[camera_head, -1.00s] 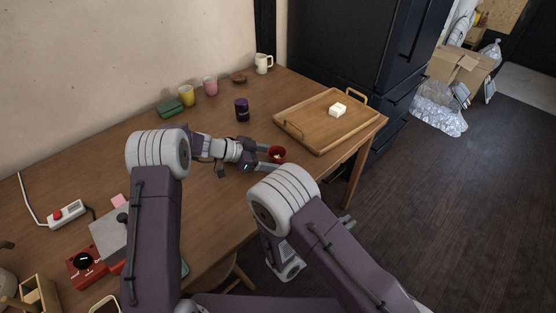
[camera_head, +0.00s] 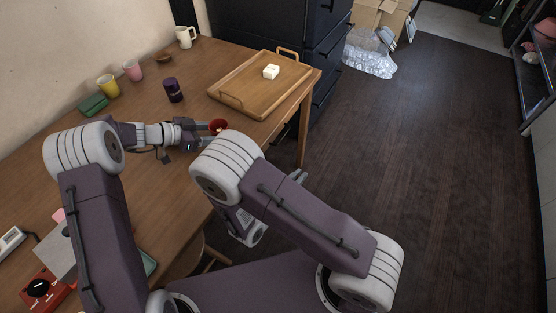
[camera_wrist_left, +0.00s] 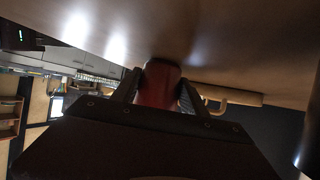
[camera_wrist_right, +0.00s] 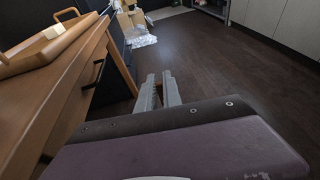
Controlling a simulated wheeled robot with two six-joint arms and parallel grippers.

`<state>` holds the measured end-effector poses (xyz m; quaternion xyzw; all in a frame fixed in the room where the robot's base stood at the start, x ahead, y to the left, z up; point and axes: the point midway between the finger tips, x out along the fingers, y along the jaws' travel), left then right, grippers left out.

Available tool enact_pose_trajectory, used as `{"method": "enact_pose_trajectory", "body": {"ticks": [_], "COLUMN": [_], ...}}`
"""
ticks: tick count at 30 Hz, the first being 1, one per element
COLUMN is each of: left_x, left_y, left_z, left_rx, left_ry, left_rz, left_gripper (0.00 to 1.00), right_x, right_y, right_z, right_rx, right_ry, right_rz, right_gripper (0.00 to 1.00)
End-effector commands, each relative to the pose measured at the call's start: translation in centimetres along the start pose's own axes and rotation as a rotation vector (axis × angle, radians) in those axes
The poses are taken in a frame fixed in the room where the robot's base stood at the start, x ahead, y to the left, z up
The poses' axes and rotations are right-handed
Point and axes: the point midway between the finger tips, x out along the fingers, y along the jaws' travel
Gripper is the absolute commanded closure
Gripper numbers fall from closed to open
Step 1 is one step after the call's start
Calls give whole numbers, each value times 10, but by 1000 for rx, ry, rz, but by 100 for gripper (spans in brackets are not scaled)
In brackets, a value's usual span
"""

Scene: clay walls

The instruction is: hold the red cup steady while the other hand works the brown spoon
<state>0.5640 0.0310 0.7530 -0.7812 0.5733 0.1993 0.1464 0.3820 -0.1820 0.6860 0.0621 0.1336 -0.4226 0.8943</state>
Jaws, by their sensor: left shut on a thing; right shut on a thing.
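The small red cup (camera_head: 219,124) is at the table's front edge, left of the tray's near corner. My left gripper (camera_head: 208,130) is shut on it, one finger on each side. In the left wrist view the red cup (camera_wrist_left: 158,84) sits between the two dark fingers. My right gripper (camera_head: 299,176) is out past the table's front edge, over the floor, partly behind my own arm. In the right wrist view its fingers (camera_wrist_right: 160,88) are close together with a thin brown piece, likely the brown spoon (camera_wrist_right: 157,98), between them. Most of the spoon is hidden.
A wooden tray (camera_head: 226,98) with a white block (camera_head: 271,72) is beyond the cup. A dark purple jar (camera_head: 173,90), yellow cup (camera_head: 108,86), pink cup (camera_head: 132,70), green case (camera_head: 93,104) and white mug (camera_head: 185,37) stand farther back.

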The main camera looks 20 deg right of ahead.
Motion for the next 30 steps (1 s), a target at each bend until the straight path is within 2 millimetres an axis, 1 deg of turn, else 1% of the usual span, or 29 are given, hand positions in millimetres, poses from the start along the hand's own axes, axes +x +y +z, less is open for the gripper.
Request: {"method": "enact_pose_trajectory", "body": {"ticks": [2,5,6,9,12,18,20,23,26,29,30], "left_x": [0,0,0,0,0,0,0,0,0,0,0], "left_y": [0,0,0,0,0,0,0,0,0,0,0], "left_z": [0,1,1,1,1,1,1,1,0,0,1], "left_rx": [-1,-1,-1,-1,-1,-1,-1,-1,-1,-1,-1], "left_ry": [-1,-1,-1,-1,-1,-1,-1,-1,-1,-1,-1], "left_rz": [0,0,0,0,0,0,0,0,0,0,0], "left_gripper": [71,71,71,71,71,71,71,71,71,71,71], "right_x": [-12,-35,-46,-71,-92,-123,-131,-130,-130,-132,-133], "right_y": [16,43,53,72,83,94,96,115,139,166,178], "right_z": [15,44,56,85,109,146,155,157,163,175,182], "right_rx": [-4,-24,-34,-57,-73,-92,-96,-109,-117,-125,-130], "right_ry": [-10,-31,-39,-61,-79,-105,-112,-124,-135,-148,-154], "right_rz": [44,124,157,225,277,347,365,392,437,493,522], "right_gripper": [100,100,100,100,100,100,100,100,100,100,100]}}
